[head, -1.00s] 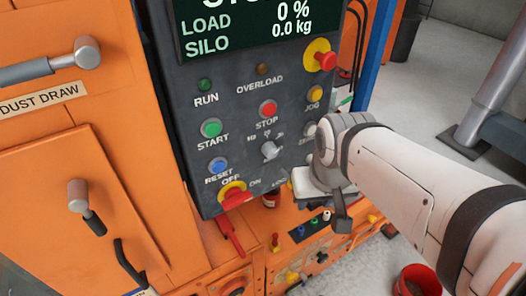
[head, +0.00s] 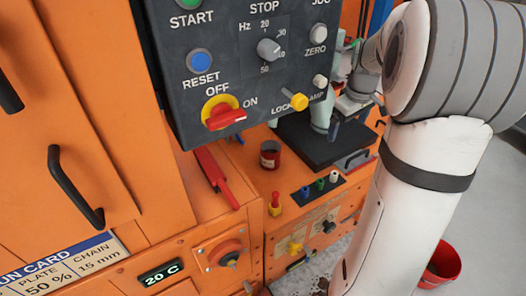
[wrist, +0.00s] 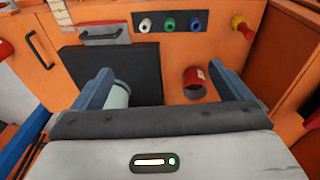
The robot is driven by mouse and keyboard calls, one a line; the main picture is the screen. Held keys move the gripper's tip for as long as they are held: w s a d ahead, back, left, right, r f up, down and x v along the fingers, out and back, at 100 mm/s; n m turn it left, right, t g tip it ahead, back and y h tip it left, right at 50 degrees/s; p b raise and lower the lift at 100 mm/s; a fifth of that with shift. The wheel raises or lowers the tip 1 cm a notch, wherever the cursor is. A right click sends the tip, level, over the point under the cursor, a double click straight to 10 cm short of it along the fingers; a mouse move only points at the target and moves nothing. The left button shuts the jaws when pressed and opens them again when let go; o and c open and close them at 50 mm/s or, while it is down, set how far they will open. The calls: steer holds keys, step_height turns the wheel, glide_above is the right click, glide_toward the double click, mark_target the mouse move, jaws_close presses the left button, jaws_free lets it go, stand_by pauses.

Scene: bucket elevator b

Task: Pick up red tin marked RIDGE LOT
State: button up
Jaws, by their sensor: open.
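A small dark red tin (head: 270,154) stands on the orange ledge below the control panel, left of the black pad. Its marking is too small to read. In the wrist view the red tin (wrist: 194,84) shows ahead, near my right-hand finger, with its dark round end visible. My gripper (wrist: 160,70) is open, its two blue fingers wide apart with nothing gripped.
A pale cylinder (wrist: 118,95) stands on the black pad (head: 305,142), close to my left-hand finger in the wrist view. The control panel (head: 240,70) overhangs the ledge. A red handle (head: 213,172) lies left of the tin. Coloured plugs (head: 320,184) and a red-yellow knob (head: 275,203) are in front.

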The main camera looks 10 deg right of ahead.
mark_target(271, 154)
steer(key=w+d+f+n+y+b, duration=0.1)
steer(key=w+d+f+b, duration=0.1)
steer(key=w+f+b, duration=0.35)
steer(key=w+d+f+n+b, duration=0.1)
steer(key=w+d+f+b, duration=0.1)
steer(key=f, duration=0.7)
steer(key=w+a+f+n+y+b, duration=0.1)
steer(key=w+a+f+b, duration=0.1)
steer(key=a, duration=0.4)
steer(key=w+a+f+n+t+y+b, duration=0.1)
steer(key=w+a+f+n+y+b, duration=0.1)
steer(key=w+a+f+b, duration=0.1)
steer(key=w+a+f+n+y+b, duration=0.1)
steer(key=w+a+f+y+b, duration=0.1)
steer(key=w+a+b, duration=0.2)
steer(key=shift+w+a+f+t, duration=0.15)
steer(key=shift+w+a, duration=0.25)
steer(key=shift+a, duration=0.4)
steer(key=shift+w+a+t, duration=0.1)
steer(key=shift+w+a, duration=0.25)
steer(key=shift+a, duration=0.4)
steer(key=shift+w+a+f+t, duration=0.15)
steer(key=shift+w+a, duration=0.25)
steer(key=shift+a, duration=0.4)
steer(key=b+x, duration=0.3)
steer(key=x, duration=0.4)
steer(key=shift+s+f, duration=0.15)
steer(key=shift+f, duration=0.1)
steer(key=shift+r, duration=0.1)
steer(key=shift+c, duration=0.5)
